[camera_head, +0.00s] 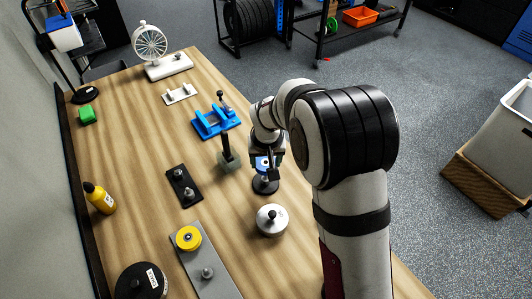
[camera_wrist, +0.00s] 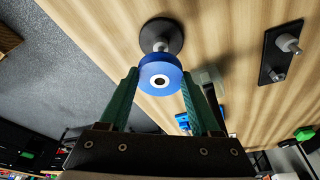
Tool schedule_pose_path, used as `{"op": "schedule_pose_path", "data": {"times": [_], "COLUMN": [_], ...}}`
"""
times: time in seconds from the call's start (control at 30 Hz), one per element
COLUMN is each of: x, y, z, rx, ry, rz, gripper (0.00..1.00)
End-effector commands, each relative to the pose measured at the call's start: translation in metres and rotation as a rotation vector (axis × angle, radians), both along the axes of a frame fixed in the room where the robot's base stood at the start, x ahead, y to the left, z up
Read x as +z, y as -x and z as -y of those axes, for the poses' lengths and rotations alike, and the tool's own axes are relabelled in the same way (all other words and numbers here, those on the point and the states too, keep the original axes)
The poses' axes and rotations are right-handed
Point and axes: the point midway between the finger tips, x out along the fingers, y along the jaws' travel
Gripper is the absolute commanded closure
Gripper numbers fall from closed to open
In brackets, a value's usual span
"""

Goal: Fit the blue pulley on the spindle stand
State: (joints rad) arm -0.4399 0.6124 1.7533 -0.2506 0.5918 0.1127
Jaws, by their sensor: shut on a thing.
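The blue pulley (camera_wrist: 146,80) sits between the two green fingers of my gripper (camera_head: 268,171) in the wrist view. Its face with a pale ring and dark centre faces the camera. A bit of its blue also shows in the head view (camera_head: 262,162). The spindle stand, a round black base (camera_head: 266,186) with a short grey spindle, is just below my gripper. In the wrist view the stand (camera_wrist: 174,33) lies beyond the pulley, its spindle partly behind the pulley's edge. The pulley appears above the stand; I cannot tell whether they touch.
A dark post on a grey base (camera_head: 229,160) stands close left of my gripper. A silver round weight (camera_head: 271,220) is in front of the stand. A blue fixture (camera_head: 216,122), a black two-peg plate (camera_head: 184,187) and a yellow pulley (camera_head: 188,238) on a grey plate (camera_head: 215,283) are farther off.

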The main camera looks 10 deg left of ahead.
Motion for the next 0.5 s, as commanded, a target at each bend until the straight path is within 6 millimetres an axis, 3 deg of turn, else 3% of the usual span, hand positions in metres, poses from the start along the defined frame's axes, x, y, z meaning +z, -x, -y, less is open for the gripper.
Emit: {"op": "schedule_pose_path", "data": {"times": [0.2,0.5], "x": [-0.02,-0.025], "y": [0.0,0.0], "z": [0.0,0.0], "rx": [-0.001,-0.001], "ry": [0.0,0.0], "rz": [-0.001,0.0], "gripper": [0.92,0.92]}}
